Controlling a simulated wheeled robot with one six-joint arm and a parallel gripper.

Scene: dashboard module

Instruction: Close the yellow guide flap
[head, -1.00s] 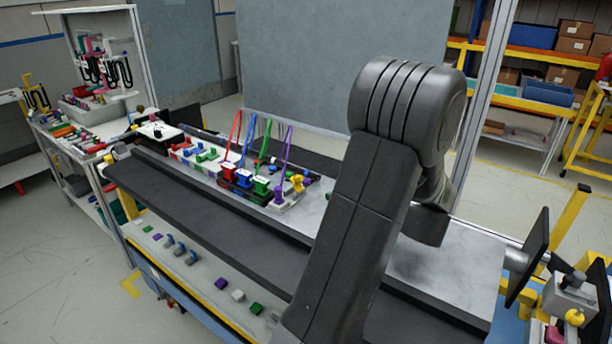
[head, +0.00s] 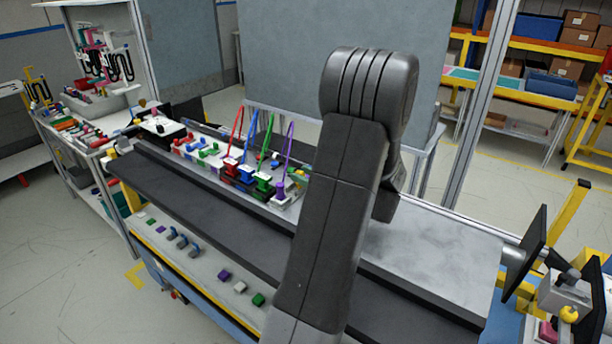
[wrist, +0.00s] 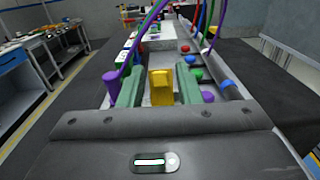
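The yellow flap (wrist: 161,87) shows in the wrist view as an upright yellow block in front of a light grey plate. My gripper (wrist: 160,68) has two green fingers, set apart on either side of the yellow piece. I cannot tell whether the fingers touch it. In the head view my dark arm hides the gripper and the yellow piece.
A red plug (head: 230,164), a blue plug (head: 246,174), a green plug (head: 263,185) and a purple plug (head: 280,192) with cables stand on the bench. A purple post (wrist: 111,85) is close left of my gripper. A dark ledge (head: 200,196) runs along the bench front.

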